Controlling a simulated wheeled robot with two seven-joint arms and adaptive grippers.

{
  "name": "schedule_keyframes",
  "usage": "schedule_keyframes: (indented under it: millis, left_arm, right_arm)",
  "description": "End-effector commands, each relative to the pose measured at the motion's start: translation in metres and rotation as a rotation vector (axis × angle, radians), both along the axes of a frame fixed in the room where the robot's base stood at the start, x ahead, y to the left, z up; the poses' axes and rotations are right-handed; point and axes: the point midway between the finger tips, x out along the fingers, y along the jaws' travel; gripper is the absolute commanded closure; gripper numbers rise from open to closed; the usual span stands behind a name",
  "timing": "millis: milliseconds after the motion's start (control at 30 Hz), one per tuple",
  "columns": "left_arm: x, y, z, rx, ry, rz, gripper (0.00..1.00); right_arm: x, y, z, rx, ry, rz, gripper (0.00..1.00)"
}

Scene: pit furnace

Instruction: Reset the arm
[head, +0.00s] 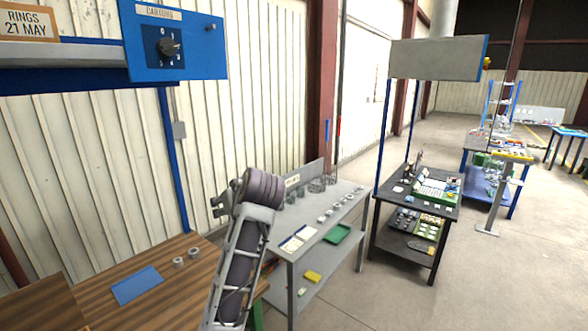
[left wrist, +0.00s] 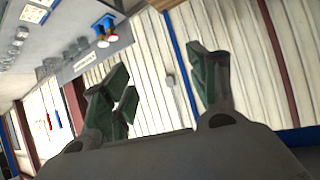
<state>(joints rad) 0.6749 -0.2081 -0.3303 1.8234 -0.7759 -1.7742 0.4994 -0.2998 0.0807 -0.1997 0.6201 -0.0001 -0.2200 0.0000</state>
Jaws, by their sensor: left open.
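My left arm rises from the bottom of the head view, bent at a grey joint. The left gripper (head: 219,206) shows small and dark at its upper left end, in front of the pale wall. In the left wrist view the left gripper (left wrist: 160,80) has its two green-grey fingers apart with nothing between them. My right gripper is in neither view.
A wooden bench (head: 208,256) with a blue mat (head: 138,285) and small rings (head: 186,258) is beside the arm. A grey bench (head: 303,258) stands close on the right. A blue box with a dial (head: 174,45) hangs above.

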Motion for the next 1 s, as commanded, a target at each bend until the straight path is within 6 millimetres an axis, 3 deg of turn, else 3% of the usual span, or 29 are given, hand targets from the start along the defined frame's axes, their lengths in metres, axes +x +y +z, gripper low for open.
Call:
schedule_keyframes:
  millis: [100,400,1000]
  left_arm:
    - [-0.006,0.007,-0.034,-0.007,0.052,-0.03,0.41]
    - [-0.028,0.02,-0.109,-0.024,0.166,-0.114,0.41]
    - [-0.102,0.042,-0.234,-0.061,0.364,-0.283,0.41]
  right_arm:
    - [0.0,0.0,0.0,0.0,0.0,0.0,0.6]
    - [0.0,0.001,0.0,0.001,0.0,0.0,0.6]
    - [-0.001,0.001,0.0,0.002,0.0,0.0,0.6]
